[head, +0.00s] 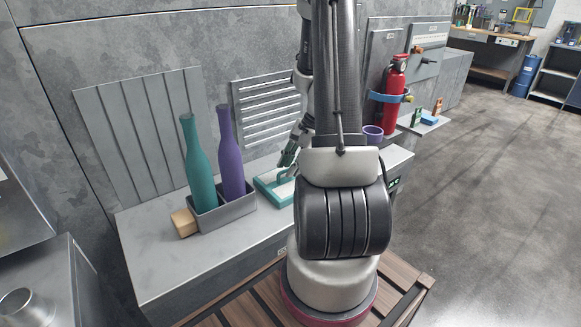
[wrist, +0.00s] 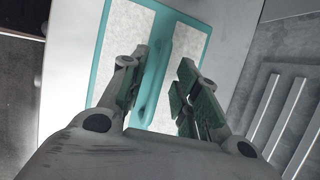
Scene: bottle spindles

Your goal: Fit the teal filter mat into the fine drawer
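The teal filter mat (head: 264,192) lies on the grey counter, right of the bottle holder. It has a teal frame, pale filter panels and a teal middle bar (wrist: 160,45). My gripper (head: 288,163) is low over the mat, partly hidden by my arm in the head view. In the wrist view its green-padded fingers (wrist: 163,75) are apart, one on each side of the middle bar, with gaps showing. I cannot tell their exact height above the panels. I cannot pick out the fine drawer; my arm covers part of the counter front.
A teal bottle (head: 200,165) and a purple bottle (head: 231,155) stand in a grey holder (head: 228,213), with a tan block (head: 184,223) beside it. A purple cup (head: 373,133) and a red extinguisher (head: 394,100) are at the right. Open floor (head: 490,190) lies right.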

